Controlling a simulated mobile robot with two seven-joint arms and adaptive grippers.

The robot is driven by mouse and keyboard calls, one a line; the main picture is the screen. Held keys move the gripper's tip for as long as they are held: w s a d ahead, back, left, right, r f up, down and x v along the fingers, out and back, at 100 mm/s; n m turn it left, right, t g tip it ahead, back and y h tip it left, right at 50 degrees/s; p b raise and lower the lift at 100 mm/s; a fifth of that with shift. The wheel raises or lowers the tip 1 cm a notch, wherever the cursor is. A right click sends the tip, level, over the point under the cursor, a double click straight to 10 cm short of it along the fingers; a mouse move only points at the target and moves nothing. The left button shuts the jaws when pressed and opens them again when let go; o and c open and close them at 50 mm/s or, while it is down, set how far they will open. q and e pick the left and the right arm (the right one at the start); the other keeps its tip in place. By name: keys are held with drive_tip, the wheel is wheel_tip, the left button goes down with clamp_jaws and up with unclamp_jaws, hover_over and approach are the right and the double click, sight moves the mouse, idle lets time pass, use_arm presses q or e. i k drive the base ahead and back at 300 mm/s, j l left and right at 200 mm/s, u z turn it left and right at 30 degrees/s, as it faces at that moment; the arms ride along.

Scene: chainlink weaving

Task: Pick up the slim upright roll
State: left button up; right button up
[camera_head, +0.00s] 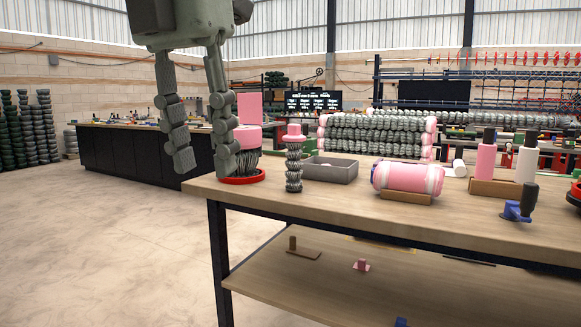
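The slim upright roll (294,165) stands on the near left part of the wooden table (350,207) in the head view. It is a narrow column of grey mesh with a pink top. My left gripper (204,160) hangs down from the top of the picture with its two fingers spread and nothing between them. It appears to the left of the slim roll, apart from it. Its right finger partly covers a wider mesh roll with a pink band (246,138) on a red base (242,177). My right gripper is not in view.
Right of the slim roll are a grey open tray (331,172) and a pink wrapped roll (408,177) lying on a wooden cradle. Pink and white bottles (486,160) and a blue tool (517,210) stand farther right.

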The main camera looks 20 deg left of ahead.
sight(293, 180)
drive_tip(key=i+j+z, duration=0.45)
drive_tip(key=j, duration=0.3)
drive_tip(key=i+j+z, duration=0.15)
drive_tip(key=j+z, duration=0.3)
drive_tip(key=j, duration=0.4)
drive_tip(key=i+j+z, duration=0.1)
drive_tip(key=j+z, duration=0.35)
drive_tip(key=j, duration=0.45)
drive_tip(key=j+z, duration=0.45)
drive_tip(key=j, duration=0.5)
drive_tip(key=k, duration=0.05)
